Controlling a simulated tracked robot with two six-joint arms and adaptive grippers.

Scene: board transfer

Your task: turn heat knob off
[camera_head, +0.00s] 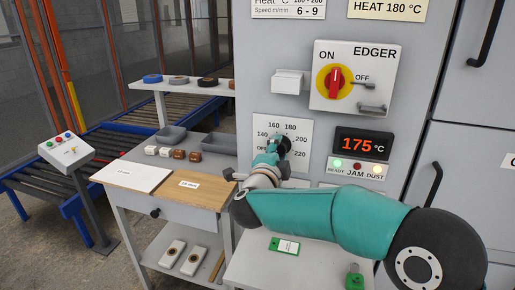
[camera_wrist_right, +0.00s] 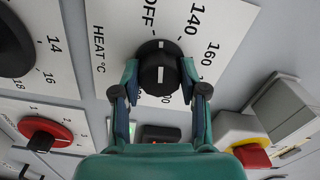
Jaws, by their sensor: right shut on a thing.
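The black heat knob (camera_wrist_right: 158,72) sits on a white dial plate (camera_wrist_right: 118,25) marked HEAT °C, with OFF, 140 and 160 readable in the right wrist view. My right gripper (camera_wrist_right: 160,88) has its two fingers on either side of the knob, shut on it. A white line on the knob runs up the picture, roughly toward the space between OFF and 140; the exact setting is hard to tell. In the head view, the knob (camera_head: 284,143) is partly hidden by my right gripper (camera_head: 276,150). My left gripper is out of view.
Above the dial is the EDGER switch (camera_head: 335,82), red on yellow. A display (camera_head: 362,144) beside the dial reads 175 °C. A red knob (camera_wrist_right: 46,133) is near the heat dial. A workbench (camera_head: 170,205) with boards and small blocks stands left.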

